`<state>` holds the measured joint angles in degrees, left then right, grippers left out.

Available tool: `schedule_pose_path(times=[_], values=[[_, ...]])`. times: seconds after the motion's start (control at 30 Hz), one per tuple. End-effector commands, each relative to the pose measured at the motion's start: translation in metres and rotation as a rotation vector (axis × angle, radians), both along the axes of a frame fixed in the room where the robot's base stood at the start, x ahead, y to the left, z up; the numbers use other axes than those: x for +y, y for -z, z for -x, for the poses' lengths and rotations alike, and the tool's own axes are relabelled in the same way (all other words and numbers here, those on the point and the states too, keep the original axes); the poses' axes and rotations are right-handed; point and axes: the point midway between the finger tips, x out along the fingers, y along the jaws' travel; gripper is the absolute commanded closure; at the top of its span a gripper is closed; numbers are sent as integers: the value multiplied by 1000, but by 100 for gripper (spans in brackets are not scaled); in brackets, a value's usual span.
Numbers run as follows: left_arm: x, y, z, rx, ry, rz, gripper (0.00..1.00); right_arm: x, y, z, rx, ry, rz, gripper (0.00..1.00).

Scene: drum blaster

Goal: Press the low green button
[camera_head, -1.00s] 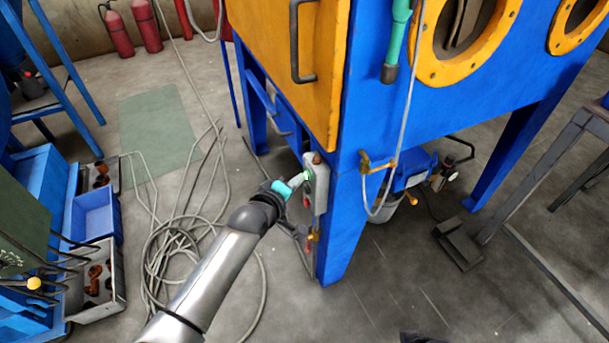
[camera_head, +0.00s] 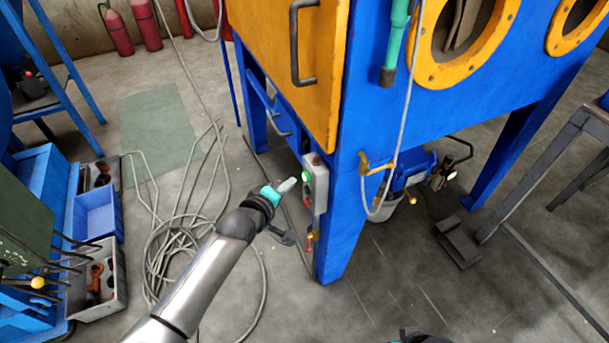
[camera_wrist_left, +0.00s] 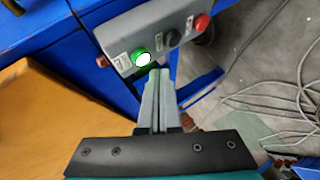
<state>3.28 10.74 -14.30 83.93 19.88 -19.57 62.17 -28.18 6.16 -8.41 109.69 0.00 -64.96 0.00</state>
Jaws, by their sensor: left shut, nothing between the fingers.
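The green button (camera_wrist_left: 141,57) sits at one end of a grey control box (camera_wrist_left: 155,30) and has a bright white, lit-looking centre. In the head view the green button (camera_head: 306,176) is on the left face of the box (camera_head: 320,185), on the blue cabinet's front leg. My left gripper (camera_head: 289,185) is shut and empty, its tip a little left of the box with a visible gap. In the left wrist view its fingertips (camera_wrist_left: 158,74) lie just below and right of the button. A dark and teal piece at the head view's bottom edge looks like part of my right gripper (camera_head: 424,337); its fingers are hidden.
The box also carries a black knob (camera_wrist_left: 172,38) and a red button (camera_wrist_left: 201,22). The blue cabinet (camera_head: 345,220) has an orange door (camera_head: 285,60) above. Hoses (camera_head: 175,250) lie coiled on the floor at left, near blue bins (camera_head: 96,213).

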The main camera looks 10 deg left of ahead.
Motion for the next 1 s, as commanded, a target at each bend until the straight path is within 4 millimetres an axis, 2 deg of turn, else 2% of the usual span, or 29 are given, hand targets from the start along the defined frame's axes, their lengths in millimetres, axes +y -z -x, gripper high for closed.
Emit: schedule_pose_path(times=[0.4, 1.0], values=[[33, -1, 22, 1, 1, -3, 100, 0, -14, 0, 0, 0, 0, 70], [35, -1, 24, 0, 0, -1, 100, 0, -14, 0, 0, 0, 0, 70]])
